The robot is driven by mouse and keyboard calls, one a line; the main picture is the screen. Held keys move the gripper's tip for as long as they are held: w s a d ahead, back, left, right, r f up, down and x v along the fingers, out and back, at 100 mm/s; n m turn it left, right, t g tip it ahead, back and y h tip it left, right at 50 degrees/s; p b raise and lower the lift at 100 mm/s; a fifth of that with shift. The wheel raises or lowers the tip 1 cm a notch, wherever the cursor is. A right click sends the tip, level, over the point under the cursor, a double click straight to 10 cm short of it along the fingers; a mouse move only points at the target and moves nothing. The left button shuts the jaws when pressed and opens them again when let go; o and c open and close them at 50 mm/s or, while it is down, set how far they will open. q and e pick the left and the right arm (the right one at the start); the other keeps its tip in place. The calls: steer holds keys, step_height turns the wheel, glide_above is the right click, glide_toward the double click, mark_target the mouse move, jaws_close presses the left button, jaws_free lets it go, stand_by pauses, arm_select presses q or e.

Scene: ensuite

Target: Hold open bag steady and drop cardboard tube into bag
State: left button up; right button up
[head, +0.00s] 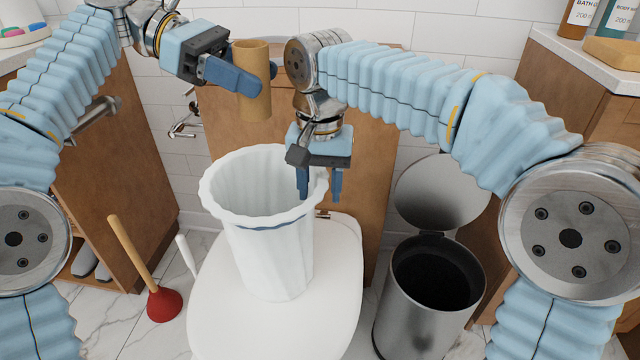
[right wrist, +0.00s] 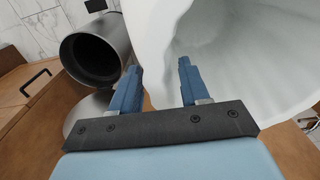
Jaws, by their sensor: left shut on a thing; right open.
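The white open bag (head: 268,255) stands upright on the closed toilet lid, its wide mouth facing up. My left gripper (head: 262,78) is shut on the brown cardboard tube (head: 254,104). It holds the tube upright above the bag, slightly behind its mouth and clear of it. My right gripper (head: 320,184) is open and points down at the right side of the bag's rim. In the right wrist view the bag (right wrist: 235,60) reaches between the two open fingers (right wrist: 158,85); whether it touches them I cannot tell. The inside bottom of the bag is hidden.
The white toilet lid (head: 340,285) is under the bag. A steel bin (head: 408,320) with its lid raised stands to the right. A red plunger (head: 164,304) stands on the floor at left. Wooden cabinets (head: 120,170) flank both sides.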

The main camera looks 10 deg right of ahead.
jaws_close()
arm_select(q)
step_height(320, 180, down, 16)
steer(key=a, duration=0.2)
steer(key=shift+r, duration=0.15)
stand_by(0.5)
steer(key=o, duration=1.5)
steer(key=v, duration=1.2)
steer(key=shift+w, duration=0.1)
